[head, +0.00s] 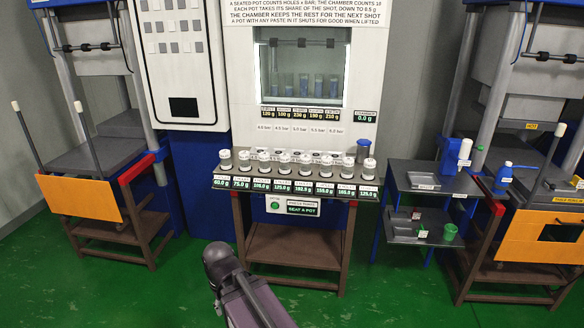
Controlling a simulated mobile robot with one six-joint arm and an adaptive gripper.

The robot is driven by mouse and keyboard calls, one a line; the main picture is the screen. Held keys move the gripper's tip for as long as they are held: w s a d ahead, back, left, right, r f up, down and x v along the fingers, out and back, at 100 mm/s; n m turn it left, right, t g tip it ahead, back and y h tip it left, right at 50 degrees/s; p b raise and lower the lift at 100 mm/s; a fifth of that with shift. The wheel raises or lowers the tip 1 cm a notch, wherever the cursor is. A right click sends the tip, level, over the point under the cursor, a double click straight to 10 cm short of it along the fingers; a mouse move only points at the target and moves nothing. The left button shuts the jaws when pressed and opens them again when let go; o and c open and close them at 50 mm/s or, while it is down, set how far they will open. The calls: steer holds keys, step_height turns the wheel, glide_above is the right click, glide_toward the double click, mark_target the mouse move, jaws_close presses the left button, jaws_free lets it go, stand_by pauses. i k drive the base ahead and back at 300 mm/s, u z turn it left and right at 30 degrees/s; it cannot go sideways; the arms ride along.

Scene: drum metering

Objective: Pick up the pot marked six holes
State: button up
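A row of several small pots with white tops stands along the front of the bench shelf (290,186). The row runs from the leftmost pot (225,160) to the rightmost pot (368,168). Each has a small label and a green gram readout below it on the shelf edge. The hole markings are too small to read, so I cannot tell which pot is marked six holes. Part of my arm shows at the bottom centre, well in front of and below the shelf. My gripper is not visible, and no pot is seen being held.
Behind the pots is a windowed chamber (302,65) with readouts beneath. A blue-topped container (363,148) stands at the shelf's right end. Machines flank both sides; green floor in front is clear.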

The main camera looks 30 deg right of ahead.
mark_target(305, 159)
steer(key=u, duration=0.2)
steer(key=i, duration=2.15)
steer(key=z, duration=0.8)
steer(key=k, duration=0.25)
steer(key=z, duration=0.4)
